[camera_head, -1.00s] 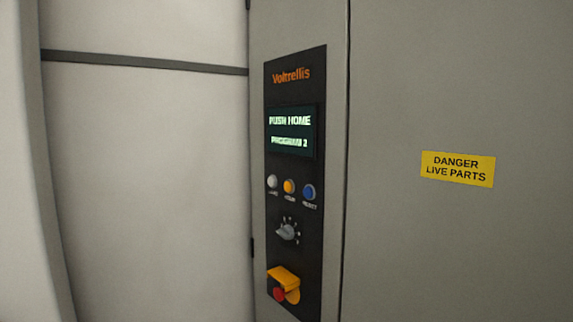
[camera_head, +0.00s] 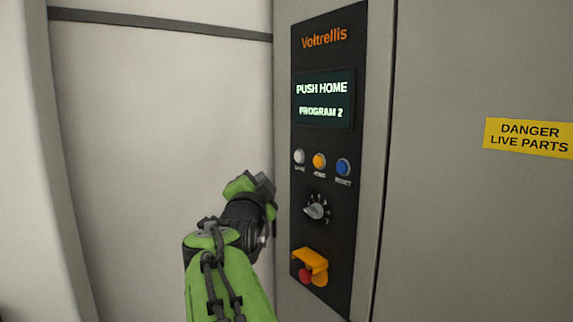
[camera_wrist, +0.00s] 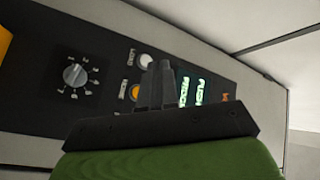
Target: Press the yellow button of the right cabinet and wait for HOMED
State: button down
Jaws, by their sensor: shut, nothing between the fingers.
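The cabinet's black control panel (camera_head: 329,60) has a row of three buttons under its display. The yellow button (camera_head: 319,160) is in the middle, between a white button (camera_head: 299,156) and a blue one (camera_head: 343,167). The display (camera_head: 323,101) reads PUSH HOME and PROGRAM 2. My gripper (camera_head: 265,186) is left of the panel in the head view. In the wrist view my gripper (camera_wrist: 158,68) is shut and empty, its fingers covering part of the display. The yellow button (camera_wrist: 135,92) shows beside the fingers there; contact cannot be told.
Below the buttons are a grey rotary knob (camera_head: 317,208) and a red button (camera_head: 305,275) under a yellow guard (camera_head: 312,261). A yellow DANGER LIVE PARTS sign (camera_head: 529,136) is on the cabinet face at right. A pale wall panel (camera_head: 160,120) stands at left.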

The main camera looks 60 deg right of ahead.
aim_at(318, 162)
jog(key=d, duration=0.1)
jog(key=s+d+r+m+h, duration=0.1)
jog(key=s+d+m+g, duration=0.1)
jog(key=shift+r+h, duration=0.3)
jog(key=shift+r, duration=0.1)
jog(key=s+d+p, duration=0.3)
jog(key=d, duration=0.5)
jog(key=shift+s+p, duration=0.4)
jog(key=shift+f, duration=0.1)
dwell(1.3)
jog(key=shift+s+d, duration=0.2)
jog(key=shift+d, duration=0.1)
